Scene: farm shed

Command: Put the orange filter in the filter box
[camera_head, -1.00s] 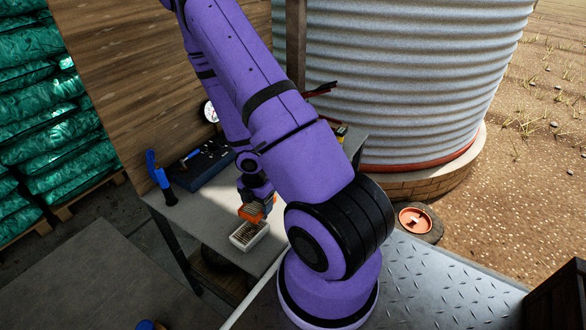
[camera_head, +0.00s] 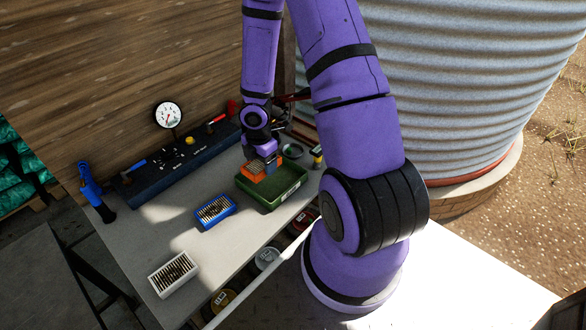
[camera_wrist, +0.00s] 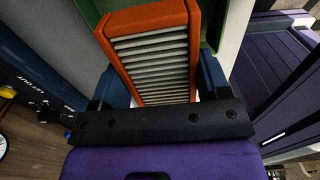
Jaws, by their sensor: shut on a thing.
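The orange filter (camera_head: 262,170), a small frame with pale slats, is held in my gripper (camera_head: 262,157). In the wrist view the orange filter (camera_wrist: 152,60) is pinched between the two jaws (camera_wrist: 160,88). A green open box (camera_head: 273,202), likely the filter box, stands on the bench. In the head view the orange filter is over its back left part; I cannot tell whether it touches the box. The green box's edge (camera_wrist: 217,25) also shows beside the filter in the wrist view.
A blue filter (camera_head: 215,211) and a white filter (camera_head: 173,273) lie on the grey bench (camera_head: 160,238) left of the box. A dark panel (camera_head: 175,165) with knobs and a gauge (camera_head: 168,116) stand behind. A blue-handled tool (camera_head: 92,185) stands at the left.

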